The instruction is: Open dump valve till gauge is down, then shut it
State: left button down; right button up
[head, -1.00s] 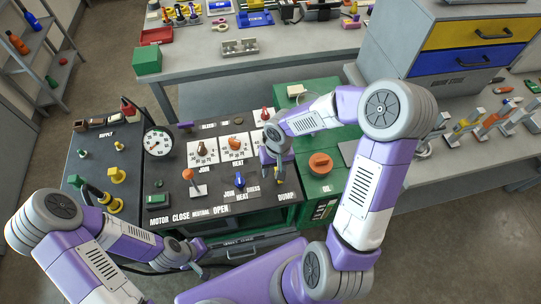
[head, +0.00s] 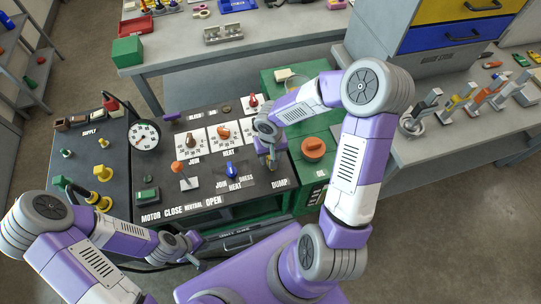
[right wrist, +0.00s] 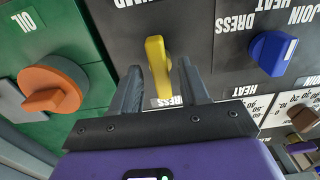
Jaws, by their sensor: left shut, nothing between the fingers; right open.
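The dump valve's yellow handle (right wrist: 157,66) stands between the two fingers of my open right gripper (right wrist: 160,85) in the right wrist view, with no clear grip on it. The DUMP label (head: 279,183) lies just in front of it on the black panel. In the head view my right gripper (head: 270,160) hides most of the handle. The round white gauge (head: 145,136) stands at the panel's left; its needle is too small to read surely. My left gripper (head: 195,249) is shut and empty, low at the panel's front edge.
A blue knob (head: 234,170) and an orange-topped lever (head: 182,173) stand on the panel left of the handle. A green box with an orange knob (head: 314,149) is close on the right. A yellow valve (head: 103,173) stands on the left supply side.

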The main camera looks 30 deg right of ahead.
jog(key=shift+c, duration=0.4)
grip_shut()
jog(key=shift+n, duration=0.3)
jog(key=n, duration=0.3)
jog(key=shift+n, duration=0.3)
jog(key=n+p, duration=0.1)
jog(key=n, duration=0.3)
jog(key=shift+n, duration=0.3)
jog(key=n+p, duration=0.1)
jog(key=n, duration=0.3)
jog(key=shift+r+n, duration=0.1)
jog(key=shift+n, duration=0.2)
jog(key=n+p, duration=0.2)
jog(key=n, duration=0.2)
jog(key=shift+n, duration=0.3)
